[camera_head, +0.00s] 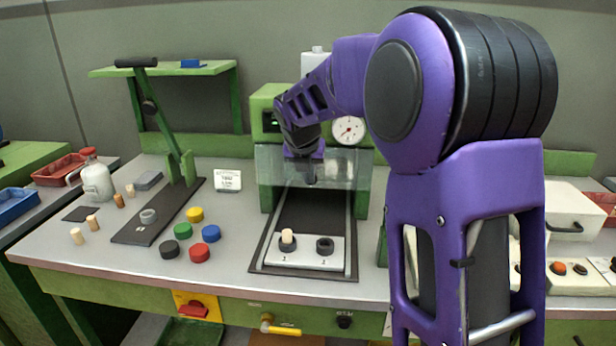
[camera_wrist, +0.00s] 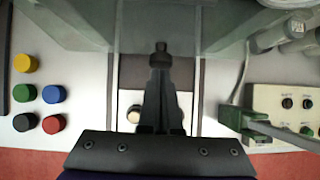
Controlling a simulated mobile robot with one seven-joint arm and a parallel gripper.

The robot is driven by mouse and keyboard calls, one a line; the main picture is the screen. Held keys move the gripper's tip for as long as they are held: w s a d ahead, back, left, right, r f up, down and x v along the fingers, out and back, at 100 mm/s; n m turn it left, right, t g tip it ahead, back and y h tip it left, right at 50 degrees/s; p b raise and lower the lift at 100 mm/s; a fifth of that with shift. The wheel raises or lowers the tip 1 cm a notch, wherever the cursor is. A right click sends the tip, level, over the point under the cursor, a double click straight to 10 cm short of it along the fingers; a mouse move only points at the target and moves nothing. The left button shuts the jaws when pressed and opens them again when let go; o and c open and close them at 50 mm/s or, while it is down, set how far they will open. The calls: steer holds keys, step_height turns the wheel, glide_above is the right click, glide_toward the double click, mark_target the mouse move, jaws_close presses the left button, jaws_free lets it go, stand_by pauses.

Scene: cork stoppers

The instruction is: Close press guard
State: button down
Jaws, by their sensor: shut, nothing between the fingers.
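The press (camera_head: 267,110) is a green frame at the middle back of the bench. Its guard is a clear panel (camera_head: 267,170) across the press front, with its lower edge above the dark slide. The guard also shows at the top of the wrist view (camera_wrist: 225,30). My gripper (camera_head: 311,180) is shut and empty, pointing down at the middle of the guard. In the wrist view its fingertips (camera_wrist: 160,50) overlap the guard's edge; I cannot tell whether they touch it. A white two-place holder (camera_head: 304,256) lies at the slide's front, with a cork (camera_head: 287,237) in the left place.
A lever tool (camera_head: 160,120) on a dark base stands left. Several coloured caps (camera_head: 200,252) and loose corks (camera_head: 92,222) lie near it. A gauge (camera_head: 348,130) sits behind my arm. A white box with knobs (camera_wrist: 285,100) stands right. The front bench strip is clear.

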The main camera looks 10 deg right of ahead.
steer(key=shift+p, duration=0.3)
steer(key=shift+w+d+f+t, duration=0.15)
steer(key=shift+w+f+t, duration=0.2)
steer(key=shift+f, duration=0.2)
steer(key=shift+w+d+f+t, duration=0.1)
steer(key=shift+w+f+t, duration=0.2)
steer(key=shift+f, duration=0.25)
